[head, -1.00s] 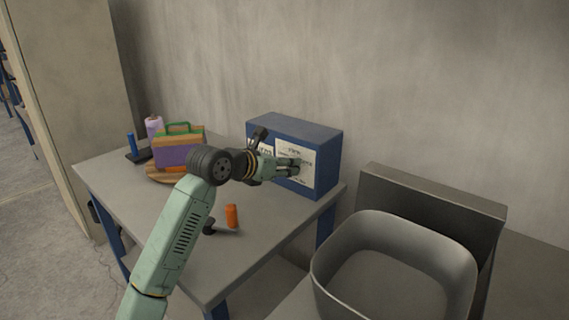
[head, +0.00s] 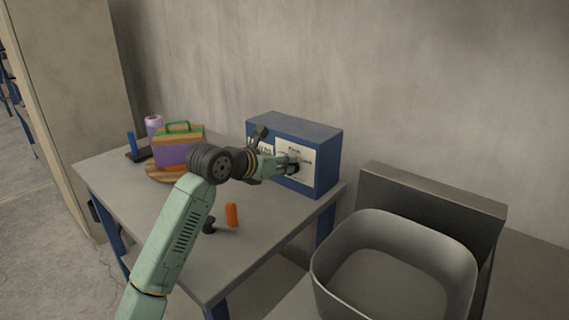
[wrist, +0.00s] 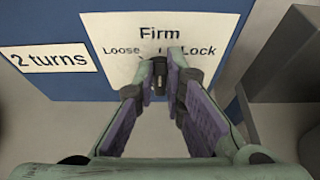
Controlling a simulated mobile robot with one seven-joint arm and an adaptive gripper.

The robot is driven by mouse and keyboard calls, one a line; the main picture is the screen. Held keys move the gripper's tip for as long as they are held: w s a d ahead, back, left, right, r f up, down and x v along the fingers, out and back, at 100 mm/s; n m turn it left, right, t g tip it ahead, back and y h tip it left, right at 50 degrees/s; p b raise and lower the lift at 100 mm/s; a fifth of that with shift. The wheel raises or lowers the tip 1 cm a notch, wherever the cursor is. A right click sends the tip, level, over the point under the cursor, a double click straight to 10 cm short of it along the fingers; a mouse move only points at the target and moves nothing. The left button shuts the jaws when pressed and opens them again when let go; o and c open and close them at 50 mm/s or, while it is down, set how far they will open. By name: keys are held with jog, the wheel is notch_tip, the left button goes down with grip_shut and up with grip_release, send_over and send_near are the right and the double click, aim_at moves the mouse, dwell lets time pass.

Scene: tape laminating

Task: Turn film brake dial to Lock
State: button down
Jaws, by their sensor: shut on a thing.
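The film brake dial (wrist: 160,78) is a small dark knob on a white label plate (wrist: 113,32) marked Loose, Firm and Lock. The plate is on the front of a blue box (head: 300,134). My gripper (wrist: 160,72) is shut on the dial, one fingertip on each side. The dial sits below the word Firm, between Loose at left and Lock at right. The fingers partly hide it, and I cannot tell for sure which word it points to. In the head view my gripper (head: 291,163) is against the box front.
A "2 turns" label (wrist: 48,58) is left of the plate. On the grey table (head: 180,235) are an orange-handled tool (head: 232,214), a purple and green box (head: 180,150) and a lilac roll (head: 153,125). A grey bin (head: 392,232) stands at right.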

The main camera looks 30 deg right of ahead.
jog(key=shift+f+b, duration=0.15)
jog(key=shift+b, duration=0.3)
jog(key=m+t+b, duration=0.1)
jog(key=b, duration=0.2)
jog(key=s+m+t+b, duration=0.1)
jog(key=b, duration=0.2)
jog(key=f+m+t+b, duration=0.1)
jog(key=m+b, duration=0.1)
jog(key=b, duration=0.1)
jog(key=shift+s+d+y, duration=0.15)
jog(key=shift+d+y, duration=0.05)
jog(key=shift+y, duration=0.1)
jog(key=m+b, duration=0.1)
jog(key=b, duration=0.1)
jog(key=t+b, duration=0.1)
jog(key=b, duration=0.1)
jog(key=shift+s+d+m+b, duration=0.1)
jog(key=shift+s+m+b, duration=0.1)
jog(key=shift+m+b, duration=0.2)
jog(key=shift+s+r+m+t+b, duration=0.1)
jog(key=shift+m+t+b, duration=0.35)
jog(key=shift+b, duration=0.55)
jog(key=c, duration=1.7)
grip_release()
jog(key=shift+r, duration=0.1)
jog(key=shift+o, duration=0.2)
